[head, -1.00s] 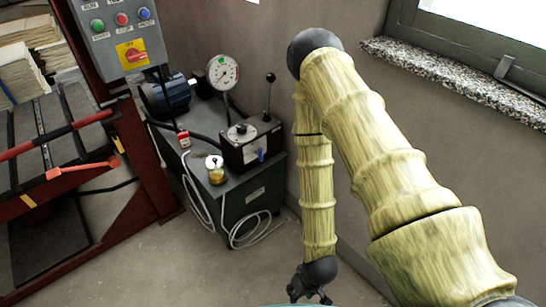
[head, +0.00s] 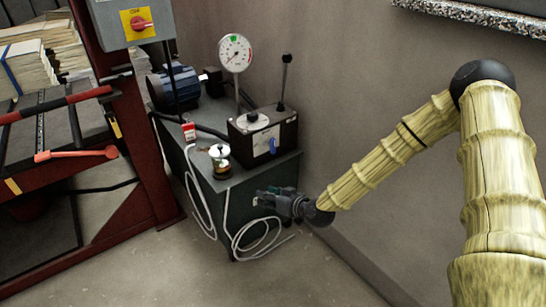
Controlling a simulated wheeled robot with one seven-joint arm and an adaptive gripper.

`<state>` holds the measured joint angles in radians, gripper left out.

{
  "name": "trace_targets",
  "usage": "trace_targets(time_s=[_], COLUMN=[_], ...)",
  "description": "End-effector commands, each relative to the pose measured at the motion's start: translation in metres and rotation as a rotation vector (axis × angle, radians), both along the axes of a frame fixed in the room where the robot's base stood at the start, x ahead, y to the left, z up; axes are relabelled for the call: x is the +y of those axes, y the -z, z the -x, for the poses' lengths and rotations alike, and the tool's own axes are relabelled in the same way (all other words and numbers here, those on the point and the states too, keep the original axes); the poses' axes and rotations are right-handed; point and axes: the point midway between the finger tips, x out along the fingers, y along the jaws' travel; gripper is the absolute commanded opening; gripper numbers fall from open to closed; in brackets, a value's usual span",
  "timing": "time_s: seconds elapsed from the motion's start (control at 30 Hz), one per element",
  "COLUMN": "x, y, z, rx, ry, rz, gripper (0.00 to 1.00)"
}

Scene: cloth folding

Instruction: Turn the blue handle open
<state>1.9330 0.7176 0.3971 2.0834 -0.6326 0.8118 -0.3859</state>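The small blue handle (head: 272,145) is on the front face of a black valve block (head: 250,138), and it stands roughly upright with a slight tilt. The block sits on top of a dark green cabinet (head: 240,205). My gripper (head: 262,197) is in front of the cabinet's front side, lower than the blue handle and apart from it. It points to the left. Its fingers are small and dark in this view, and I cannot tell how far apart they are. Nothing visible is held in it.
A pressure gauge (head: 235,53), a black-knobbed lever (head: 283,85), a blue motor (head: 175,90) and a brass-coloured fitting (head: 220,160) stand on the cabinet. White cable (head: 250,240) hangs in front. A red frame with a red lever (head: 75,154) is left. The wall is close behind my arm.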

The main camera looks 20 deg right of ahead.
Motion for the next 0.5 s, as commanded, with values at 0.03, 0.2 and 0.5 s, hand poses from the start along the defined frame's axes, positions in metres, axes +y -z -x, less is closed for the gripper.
trace_targets(time_s=[0.03, 0.2, 0.5], x=[-0.013, -0.055, -0.106], y=[0.005, -0.022, -0.059], z=[-0.018, -0.063, -0.098], rx=[-0.060, -0.251, -0.444], ry=[0.014, 0.047, 0.093], rz=[-0.001, 0.018, 0.058], gripper=[0.38, 0.38, 0.38])
